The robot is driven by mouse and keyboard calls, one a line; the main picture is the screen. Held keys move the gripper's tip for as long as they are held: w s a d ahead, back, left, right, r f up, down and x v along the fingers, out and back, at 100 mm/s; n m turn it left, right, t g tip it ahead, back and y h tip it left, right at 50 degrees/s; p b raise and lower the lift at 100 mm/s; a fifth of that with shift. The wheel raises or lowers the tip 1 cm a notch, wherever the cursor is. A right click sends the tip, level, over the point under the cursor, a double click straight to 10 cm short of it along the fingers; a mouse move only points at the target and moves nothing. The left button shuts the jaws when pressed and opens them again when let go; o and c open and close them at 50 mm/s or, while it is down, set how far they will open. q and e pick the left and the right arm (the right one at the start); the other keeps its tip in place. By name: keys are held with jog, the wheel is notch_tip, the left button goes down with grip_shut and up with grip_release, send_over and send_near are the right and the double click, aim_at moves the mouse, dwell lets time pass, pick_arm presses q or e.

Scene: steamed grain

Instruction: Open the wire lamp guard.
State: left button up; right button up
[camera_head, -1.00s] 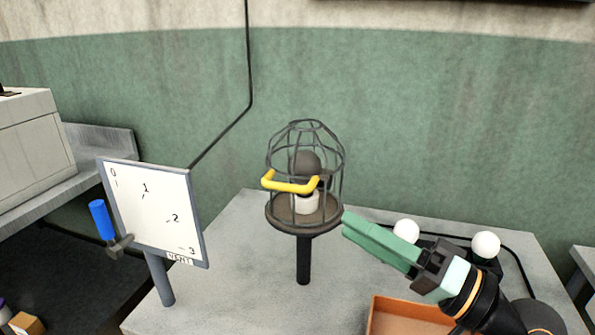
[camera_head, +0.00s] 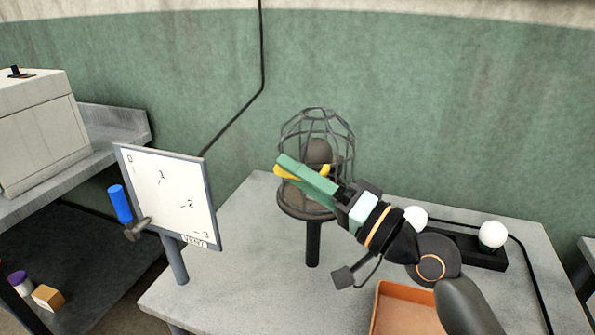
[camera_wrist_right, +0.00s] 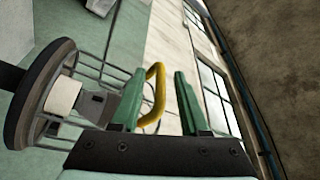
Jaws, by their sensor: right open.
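The wire lamp guard (camera_head: 318,119) is a dark domed cage standing over a round base on a black post, with a dark bulb inside. It looks closed. Its yellow handle (camera_head: 324,170) is partly hidden behind my right gripper (camera_head: 284,164) in the head view. In the right wrist view the handle (camera_wrist_right: 158,90) shows between the two green fingers of that gripper (camera_wrist_right: 157,85), closer to the left finger. The gripper is open and apart enough that it does not grip the handle. My left gripper is not in view.
A white dial board (camera_head: 172,192) on a post stands left of the lamp, with a blue-handled hammer (camera_head: 121,205) beside it. Right of it are white bulbs (camera_head: 493,235) on a black holder and an orange tray (camera_head: 405,310).

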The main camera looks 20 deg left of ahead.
grip_shut()
dwell(0.4)
jog(key=shift+r, duration=0.15)
dwell(1.0)
